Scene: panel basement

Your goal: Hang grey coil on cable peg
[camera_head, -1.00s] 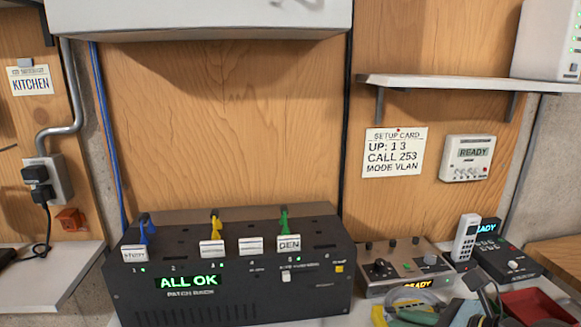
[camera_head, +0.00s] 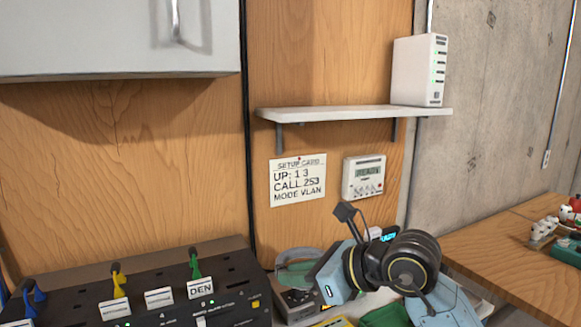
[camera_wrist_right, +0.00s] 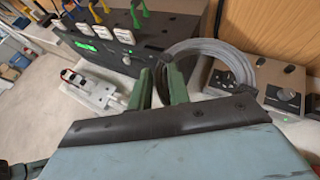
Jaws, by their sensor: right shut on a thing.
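The grey coil (camera_head: 296,254) is a loop of grey cable, held up in front of the grey control box. It also shows in the right wrist view (camera_wrist_right: 212,48), rising beyond the fingers. My right gripper (camera_head: 306,272) is shut on the coil's near edge; its green fingers show in the right wrist view (camera_wrist_right: 162,84). My wrist hides part of the bench behind it. I cannot make out a cable peg in either view. My left gripper is not in view.
The black patch rack (camera_head: 150,300) with coloured plugs stands at left. A white shelf (camera_head: 340,113) carries a white router (camera_head: 418,70). A setup card (camera_head: 297,181) and a READY panel (camera_head: 364,177) hang below. A wall cabinet (camera_head: 120,38) overhangs at upper left. The wooden table (camera_head: 470,240) stands right.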

